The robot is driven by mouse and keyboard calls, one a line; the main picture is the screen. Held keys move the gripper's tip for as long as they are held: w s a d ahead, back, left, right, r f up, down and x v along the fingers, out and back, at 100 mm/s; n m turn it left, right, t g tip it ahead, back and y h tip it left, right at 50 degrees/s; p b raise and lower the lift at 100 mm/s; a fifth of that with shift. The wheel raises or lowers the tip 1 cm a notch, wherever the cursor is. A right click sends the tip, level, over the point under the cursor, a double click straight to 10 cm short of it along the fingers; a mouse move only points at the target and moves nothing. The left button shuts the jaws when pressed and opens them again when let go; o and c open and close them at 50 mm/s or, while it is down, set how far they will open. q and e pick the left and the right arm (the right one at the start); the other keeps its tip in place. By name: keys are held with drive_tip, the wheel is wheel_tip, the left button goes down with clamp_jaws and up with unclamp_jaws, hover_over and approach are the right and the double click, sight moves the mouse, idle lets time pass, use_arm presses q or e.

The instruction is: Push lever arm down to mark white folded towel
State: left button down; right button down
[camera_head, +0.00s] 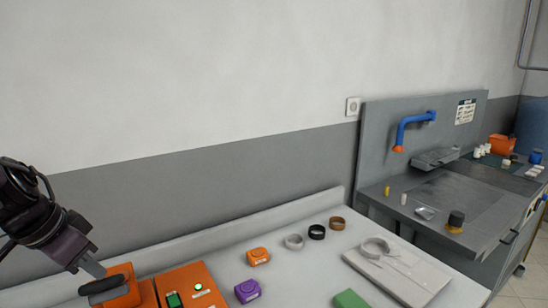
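An orange machine (201,275) stands at the table's lower left, cut off by the bottom edge. It has a green switch and a lit green button. An orange block with a dark rounded bar (103,285), which looks like the lever's handle, is at its left. My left gripper (97,271) is just above this bar, its grey fingertip pointing down at it. I cannot tell whether they touch or whether the fingers are apart. No towel under the lever shows, and I cannot make out a white folded towel for sure. My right gripper is not in view.
The white table (310,262) holds an orange block (258,257), a purple block (247,291), a green piece (350,300), several rings and a pale flat plate (385,275) with a ring on it. A grey workbench (470,195) with a blue-armed fixture stands at right.

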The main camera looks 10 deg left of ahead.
sight(96, 289)
use_arm(q)
drive_tip(key=shift+s+d+f+b, duration=0.3)
drive_tip(key=shift+f+b, duration=0.1)
drive_tip(key=shift+f, duration=0.1)
drive_tip(key=shift+s+d+f+b, duration=0.2)
drive_tip(key=shift+s+f+b, duration=0.05)
drive_tip(key=shift+f+b, duration=0.25)
drive_tip(key=shift+s+d+f+b, duration=0.25)
drive_tip(key=shift+s+f+b, duration=0.1)
drive_tip(key=shift+f, duration=0.2)
drive_tip(key=shift+s+d+f, duration=0.15)
drive_tip(key=s+d+f+b, duration=0.2)
drive_tip(key=s+f+b, duration=0.1)
drive_tip(key=f+b, duration=0.4)
drive_tip(key=shift+d+f, duration=0.3)
drive_tip(key=shift+f, duration=0.35)
